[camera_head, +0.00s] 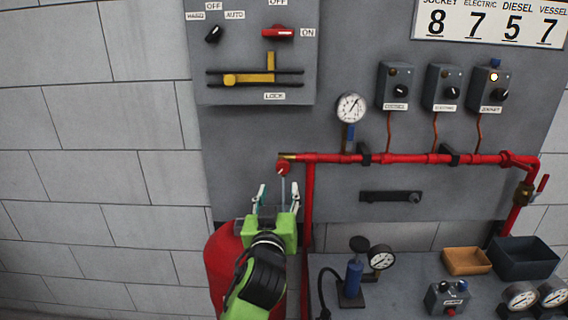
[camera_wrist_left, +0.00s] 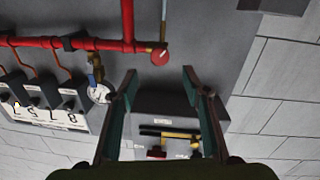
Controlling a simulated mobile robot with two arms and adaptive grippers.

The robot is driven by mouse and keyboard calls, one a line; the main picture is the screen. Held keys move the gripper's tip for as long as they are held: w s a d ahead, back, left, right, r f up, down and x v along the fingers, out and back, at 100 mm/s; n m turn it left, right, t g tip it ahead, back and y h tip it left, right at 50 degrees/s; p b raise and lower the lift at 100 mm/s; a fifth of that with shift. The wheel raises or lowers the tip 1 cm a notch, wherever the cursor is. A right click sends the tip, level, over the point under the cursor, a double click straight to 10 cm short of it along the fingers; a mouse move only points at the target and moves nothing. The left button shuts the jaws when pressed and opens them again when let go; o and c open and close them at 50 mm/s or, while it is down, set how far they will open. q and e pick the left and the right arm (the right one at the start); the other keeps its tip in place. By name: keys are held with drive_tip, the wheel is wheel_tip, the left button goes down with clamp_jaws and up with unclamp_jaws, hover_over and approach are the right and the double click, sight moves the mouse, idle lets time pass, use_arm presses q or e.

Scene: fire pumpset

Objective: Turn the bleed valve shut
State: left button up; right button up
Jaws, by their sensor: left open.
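The bleed valve shows as a small round red knob (camera_head: 283,168) at the left end of the red pipe, by a brass tip. A thin pale streak, like a water jet, runs straight down below it. In the left wrist view, which is upside down, the red knob (camera_wrist_left: 160,56) lies just beyond the fingertips, between their lines. My left gripper (camera_head: 278,192) is open and empty, just below the knob in the head view, its two fingers spread to either side of the streak. It also shows in the left wrist view (camera_wrist_left: 159,74). No contact with the knob is visible. My right gripper is out of view.
The red pipe (camera_head: 405,159) runs right along the grey panel, with a gauge (camera_head: 351,107) above it. A red cylinder (camera_head: 226,262) stands below, behind my left arm. A bench (camera_head: 410,275) at lower right holds a hand pump, gauges and bins. The wall at left is clear.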

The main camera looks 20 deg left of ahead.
sight(283, 168)
use_arm(q)
drive_tip(key=x, duration=0.3)
drive_tip(key=p+x, duration=0.1)
drive_tip(key=x, duration=0.3)
drive_tip(key=p+x, duration=0.1)
drive_tip(key=x, duration=0.3)
drive_tip(key=shift+r, duration=0.35)
drive_tip(key=shift+w+a+f, duration=0.1)
drive_tip(key=shift+w+a, duration=0.05)
drive_tip(key=shift+w, duration=0.5)
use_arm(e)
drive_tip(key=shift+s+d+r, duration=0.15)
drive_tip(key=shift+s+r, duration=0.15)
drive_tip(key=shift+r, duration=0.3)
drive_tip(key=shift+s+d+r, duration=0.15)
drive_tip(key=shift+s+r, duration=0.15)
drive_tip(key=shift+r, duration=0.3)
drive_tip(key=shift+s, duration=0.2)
use_arm(q)
drive_tip(key=c, duration=1.1)
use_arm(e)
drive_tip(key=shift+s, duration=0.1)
